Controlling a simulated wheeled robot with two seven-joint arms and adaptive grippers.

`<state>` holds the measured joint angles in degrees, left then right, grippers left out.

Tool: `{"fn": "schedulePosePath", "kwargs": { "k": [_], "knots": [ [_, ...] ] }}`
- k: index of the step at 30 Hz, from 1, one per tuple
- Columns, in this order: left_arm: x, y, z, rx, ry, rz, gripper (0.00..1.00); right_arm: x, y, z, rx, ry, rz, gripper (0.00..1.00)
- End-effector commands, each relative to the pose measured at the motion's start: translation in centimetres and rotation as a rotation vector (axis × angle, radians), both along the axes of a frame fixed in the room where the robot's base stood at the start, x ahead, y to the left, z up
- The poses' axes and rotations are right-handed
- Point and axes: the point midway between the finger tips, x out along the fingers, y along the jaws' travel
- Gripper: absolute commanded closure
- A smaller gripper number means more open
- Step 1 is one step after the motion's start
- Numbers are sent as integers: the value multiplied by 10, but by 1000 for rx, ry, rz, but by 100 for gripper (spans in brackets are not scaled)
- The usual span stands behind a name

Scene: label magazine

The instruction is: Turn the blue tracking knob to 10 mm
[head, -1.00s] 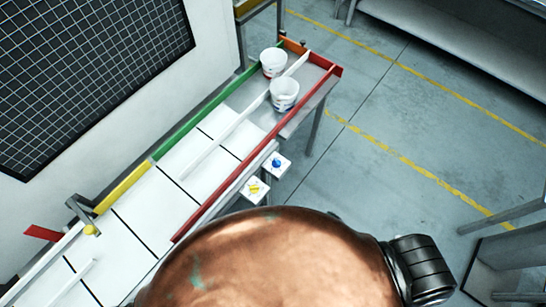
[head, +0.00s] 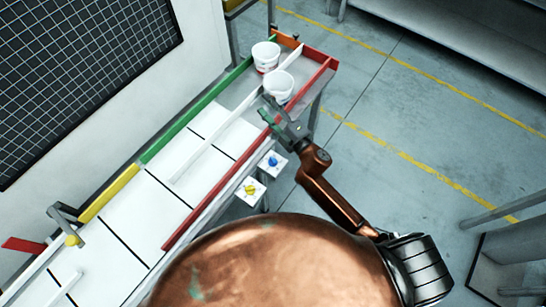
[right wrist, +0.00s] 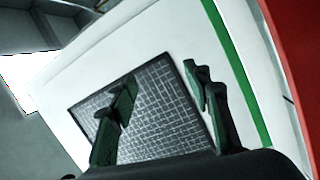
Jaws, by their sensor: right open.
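The blue tracking knob (head: 272,160) sits on a small white plate beside the conveyor's red rail. A yellow knob (head: 250,189) is on a similar plate just to its lower left. My right gripper (head: 266,112) is over the red rail near the two white cups, above and apart from the blue knob. In the right wrist view its two green fingers (right wrist: 160,105) stand wide apart with nothing between them. The knob does not show in that view. The scale around the knob is too small to read. My left gripper is not in view.
Two white cups, the nearer (head: 278,88) and the farther (head: 265,57), stand at the conveyor's far end. The red rail (head: 215,194) runs beside the knobs. A green rail (head: 195,122) lines the far side.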

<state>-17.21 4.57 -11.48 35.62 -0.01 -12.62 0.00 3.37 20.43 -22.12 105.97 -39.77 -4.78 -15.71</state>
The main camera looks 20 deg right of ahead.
Motion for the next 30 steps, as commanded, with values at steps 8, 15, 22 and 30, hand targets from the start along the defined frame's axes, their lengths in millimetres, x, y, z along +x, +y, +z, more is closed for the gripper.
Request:
{"fn": "schedulePosePath", "kwargs": {
  "k": [8, 15, 22, 30],
  "knots": [
    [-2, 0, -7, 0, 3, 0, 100, -73, 172, 97, -514, -613, 560, 55],
    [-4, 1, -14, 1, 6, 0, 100, -173, 221, 9, -1213, -1117, 1238, 55],
    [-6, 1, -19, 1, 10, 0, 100, -154, 107, -71, -1834, -1169, 1825, 55],
    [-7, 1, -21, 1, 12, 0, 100, -122, 18, -69, 2093, 969, -2095, 55]
  ]
}}
